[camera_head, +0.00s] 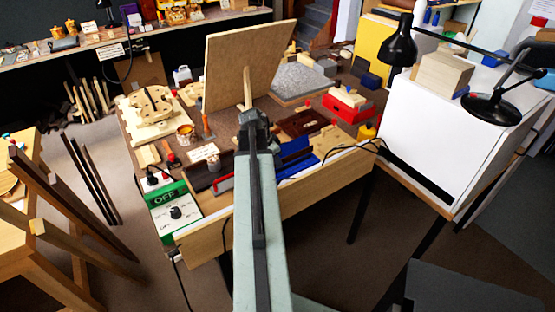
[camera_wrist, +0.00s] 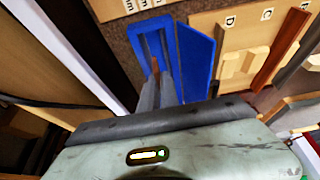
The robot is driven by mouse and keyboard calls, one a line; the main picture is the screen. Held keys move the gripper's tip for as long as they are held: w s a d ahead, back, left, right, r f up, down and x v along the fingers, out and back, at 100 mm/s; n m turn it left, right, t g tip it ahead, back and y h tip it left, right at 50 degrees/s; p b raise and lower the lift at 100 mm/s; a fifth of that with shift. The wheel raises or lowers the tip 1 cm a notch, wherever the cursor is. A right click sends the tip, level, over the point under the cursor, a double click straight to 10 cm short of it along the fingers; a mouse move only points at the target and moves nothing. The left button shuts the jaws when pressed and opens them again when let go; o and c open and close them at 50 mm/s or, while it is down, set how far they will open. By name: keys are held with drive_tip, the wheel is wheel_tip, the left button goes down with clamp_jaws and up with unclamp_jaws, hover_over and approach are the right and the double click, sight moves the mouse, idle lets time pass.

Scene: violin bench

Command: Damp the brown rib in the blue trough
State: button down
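The blue trough (camera_wrist: 141,29) lies open on the bench in the wrist view. It also shows in the head view as blue shapes (camera_head: 296,152) just right of my arm. My gripper (camera_wrist: 158,82) points at the trough, its two grey fingers close together over the near end. A thin brown piece, seemingly the brown rib (camera_wrist: 155,65), shows end-on at the fingertips, and the fingers look shut on it. Most of it is hidden by the fingers. I cannot tell whether it touches the trough. In the head view my arm hides the fingertips.
A blue slab (camera_wrist: 196,50) lies right beside the trough. A wooden board with letters (camera_wrist: 240,48) and a reddish-brown strip (camera_wrist: 281,50) are further right. A large tilted wooden panel (camera_head: 240,60) stands behind my arm. A green switch box (camera_head: 174,212) sits at the front left.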

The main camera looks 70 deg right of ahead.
sight(277, 177)
wheel_tip(277, 177, down, 5)
drive_tip(key=b, duration=0.4)
drive_tip(key=shift+a+r, duration=0.1)
drive_tip(key=shift+a, duration=0.15)
drive_tip(key=c, duration=1.5)
unclamp_jaws()
drive_tip(key=shift+s, duration=0.1)
drive_tip(key=shift+c, duration=0.2)
drive_tip(key=p+v, duration=0.7)
drive_tip(key=v, duration=0.1)
drive_tip(key=shift+p, duration=0.3)
drive_tip(key=shift+r, duration=0.1)
